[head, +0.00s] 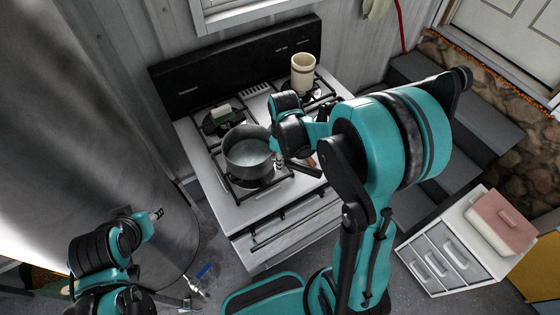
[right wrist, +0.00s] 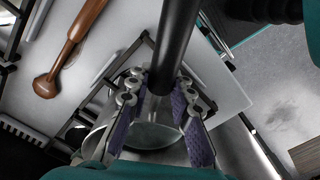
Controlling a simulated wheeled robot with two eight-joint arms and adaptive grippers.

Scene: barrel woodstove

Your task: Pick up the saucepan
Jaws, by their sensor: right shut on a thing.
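The grey metal saucepan (head: 249,150) sits at the front left burner of the white stove, its open mouth facing up. In the right wrist view, its round pan (right wrist: 150,136) shows behind the fingers and its dark handle (right wrist: 177,45) runs between them. My right gripper (head: 283,158) is beside the pan's right side, shut on the handle. Its purple-padded fingers (right wrist: 169,115) lie on either side of the handle. I cannot tell whether the pan touches the grate. My left arm is at the lower left, away from the stove; its gripper's state is unclear.
A cream canister (head: 302,72) stands on the back right burner. A wooden utensil (right wrist: 70,50) lies beside the pan. A large metal barrel (head: 95,120) stands left; a white drawer unit (head: 447,262) stands right.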

